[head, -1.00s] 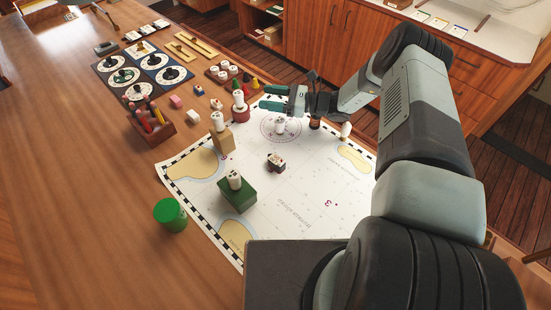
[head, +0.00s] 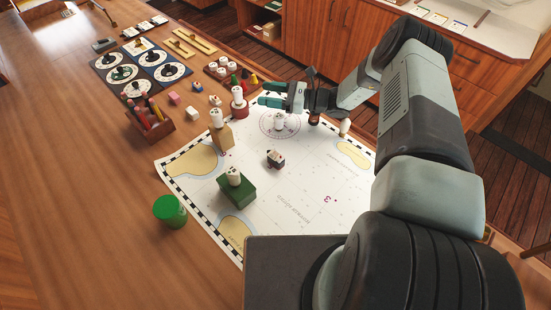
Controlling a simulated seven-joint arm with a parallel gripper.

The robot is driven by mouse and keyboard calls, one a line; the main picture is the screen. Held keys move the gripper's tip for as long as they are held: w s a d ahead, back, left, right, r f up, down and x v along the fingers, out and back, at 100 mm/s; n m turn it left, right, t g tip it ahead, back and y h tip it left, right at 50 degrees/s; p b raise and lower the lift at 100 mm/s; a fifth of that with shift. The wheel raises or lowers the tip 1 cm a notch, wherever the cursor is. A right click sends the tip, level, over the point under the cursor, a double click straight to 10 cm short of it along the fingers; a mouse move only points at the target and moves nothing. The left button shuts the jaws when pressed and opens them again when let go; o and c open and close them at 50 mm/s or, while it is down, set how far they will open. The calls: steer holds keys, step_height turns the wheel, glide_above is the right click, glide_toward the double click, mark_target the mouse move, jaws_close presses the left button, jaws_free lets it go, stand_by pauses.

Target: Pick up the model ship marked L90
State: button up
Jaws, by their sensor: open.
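No marking L90 can be read in the head view, so I cannot tell which piece is that model ship. Other white-topped pieces sit on a green block (head: 237,188), a tan block (head: 225,137) and a red round base (head: 239,107). My gripper (head: 268,94) is open and empty, its teal fingers pointing left above the chart's far edge, close to the red base's piece.
The chart (head: 300,215) has bare room at its middle and front. A green cylinder (head: 170,210) stands left of it. A pencil box (head: 150,122), dial boards (head: 140,70) and small coloured blocks stand at the back left.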

mark_target(282, 159)
steer(key=s+m, duration=0.1)
steer(key=s, duration=0.2)
steer(key=s+d+m+t+h, duration=0.1)
steer(key=s+m, duration=0.1)
steer(key=s, duration=0.1)
steer(key=s+m, duration=0.1)
steer(key=s, duration=0.2)
steer(key=shift+d+f+t+h, duration=0.2)
steer(key=shift+f+t+h, duration=0.15)
steer(key=shift+t+h, duration=0.05)
steer(key=s+d+f+t+h, duration=0.1)
steer(key=s+d+h, duration=0.1)
steer(key=s, duration=0.3)
steer(key=s+d+m+t+h, duration=0.1)
steer(key=s+d, duration=0.2)
steer(key=s, duration=0.2)
steer(key=s+d+f+m+t+h, duration=0.1)
steer(key=s+d+t+h, duration=0.1)
steer(key=s, duration=0.3)
steer(key=shift+s+d+f+h, duration=0.1)
steer(key=shift+d+f+h, duration=0.15)
steer(key=shift+f+h, duration=0.05)
steer(key=shift+s+f, duration=0.1)
steer(key=shift+s, duration=0.05)
steer(key=x, duration=0.5)
steer(key=shift+f, duration=0.1)
steer(key=x, duration=0.5)
steer(key=shift+a, duration=0.2)
steer(key=c, duration=1)
steer(key=shift+c, duration=0.2)
